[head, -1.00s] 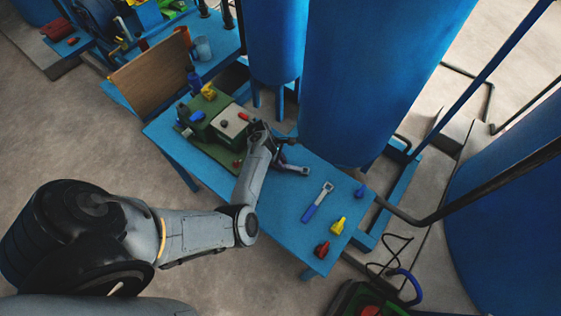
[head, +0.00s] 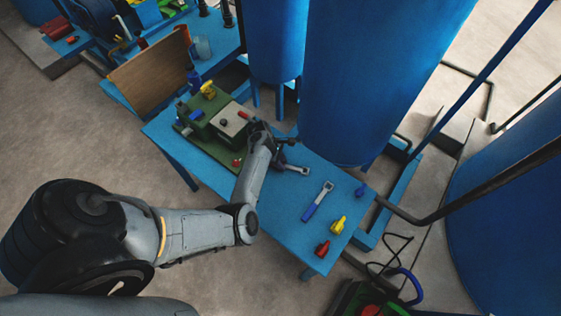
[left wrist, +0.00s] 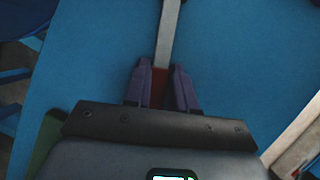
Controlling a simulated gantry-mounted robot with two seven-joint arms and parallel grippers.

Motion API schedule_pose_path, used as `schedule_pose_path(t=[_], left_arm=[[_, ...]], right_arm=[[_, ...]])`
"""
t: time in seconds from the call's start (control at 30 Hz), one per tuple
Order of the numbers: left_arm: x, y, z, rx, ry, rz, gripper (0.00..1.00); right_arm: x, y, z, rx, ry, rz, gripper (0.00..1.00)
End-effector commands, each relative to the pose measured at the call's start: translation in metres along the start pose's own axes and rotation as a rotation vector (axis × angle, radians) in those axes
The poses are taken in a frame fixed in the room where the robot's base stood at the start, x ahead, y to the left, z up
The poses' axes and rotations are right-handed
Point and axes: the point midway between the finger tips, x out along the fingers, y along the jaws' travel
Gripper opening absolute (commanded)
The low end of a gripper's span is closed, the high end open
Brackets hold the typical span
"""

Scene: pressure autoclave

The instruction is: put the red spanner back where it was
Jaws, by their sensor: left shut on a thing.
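The red spanner has a grey shaft and head; its head end (head: 296,169) shows on or just above the blue table (head: 283,215), and I cannot tell which. In the left wrist view its shaft (left wrist: 168,35) runs up and away, and its red handle (left wrist: 158,88) lies between the fingers. My left gripper (left wrist: 160,75) is shut on that handle. In the head view, my left arm hides most of the handle and the fingers. A blue-handled spanner (head: 318,201) lies on the table to the right. My right gripper is not in view.
A green machine (head: 205,125) with a pale top stands on the table's left part. A yellow part (head: 338,225), a red part (head: 322,248) and a small blue part (head: 361,190) are at the right end. A large blue tank (head: 365,80) rises behind the table.

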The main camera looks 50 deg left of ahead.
Motion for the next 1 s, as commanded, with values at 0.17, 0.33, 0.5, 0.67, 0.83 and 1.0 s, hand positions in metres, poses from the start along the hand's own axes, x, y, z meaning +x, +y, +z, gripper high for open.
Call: schedule_pose_path(t=[0.17, 0.33, 0.5, 0.67, 0.83, 1.0], left_arm=[[0.001, 0.000, 0.000, 0.000, 0.000, 0.001, 0.42], [0.001, 0.000, 0.000, 0.000, 0.000, 0.001, 0.55], [0.001, 0.000, -0.001, 0.000, 0.000, 0.000, 0.55], [-0.007, 0.001, 0.000, 0.000, 0.002, 0.002, 0.55], [-0.029, 0.001, 0.001, 0.001, 0.001, 0.003, 0.55], [-0.059, 0.000, 0.000, 0.001, 0.002, 0.003, 0.55]], right_arm=[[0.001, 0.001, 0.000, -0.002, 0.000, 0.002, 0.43], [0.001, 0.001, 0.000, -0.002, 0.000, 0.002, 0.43], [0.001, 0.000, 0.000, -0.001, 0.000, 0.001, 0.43], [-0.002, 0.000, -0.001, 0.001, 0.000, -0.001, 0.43], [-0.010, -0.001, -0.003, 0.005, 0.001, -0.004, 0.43], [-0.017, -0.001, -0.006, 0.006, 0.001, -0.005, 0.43]])
